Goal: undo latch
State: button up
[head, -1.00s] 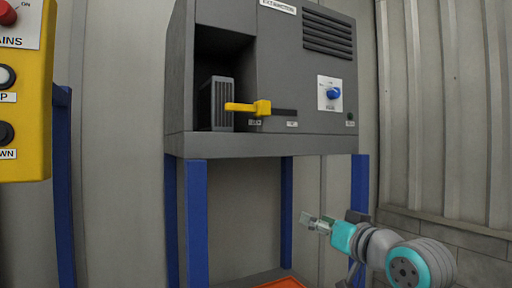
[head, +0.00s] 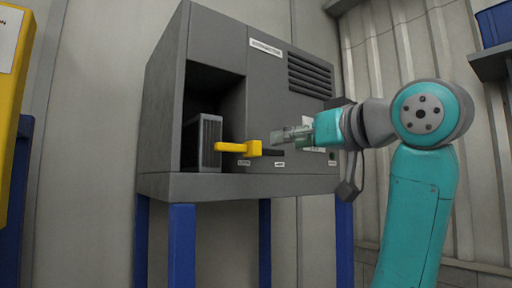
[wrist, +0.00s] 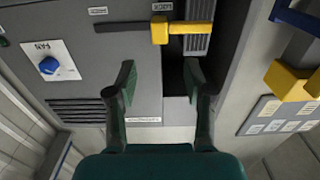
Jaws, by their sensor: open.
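The yellow latch (head: 240,147) sits on the front of the grey extractor cabinet (head: 216,186). Its handle reaches left across the dark ribbed filter block (head: 203,142) in the open bay, and its body sits at the left end of a dark slot (head: 273,152). The latch also shows at the top of the wrist view (wrist: 181,29), with the ribbed block behind it. My gripper (head: 276,140) is to the right of the latch, in front of the panel, apart from it. In the wrist view its two fingers (wrist: 157,82) are spread with nothing between them.
In the wrist view a blue fan knob (wrist: 48,66) on a white plate and a dark vent grille (wrist: 78,110) are on the panel. The cabinet stands on blue legs (head: 181,245). A yellow control box (head: 10,90) hangs at the far left.

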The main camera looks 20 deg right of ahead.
aim_at(259, 147)
jog(key=x, duration=1)
jog(key=shift+w+f, duration=0.15)
grip_shut()
jog(key=shift+d, duration=0.1)
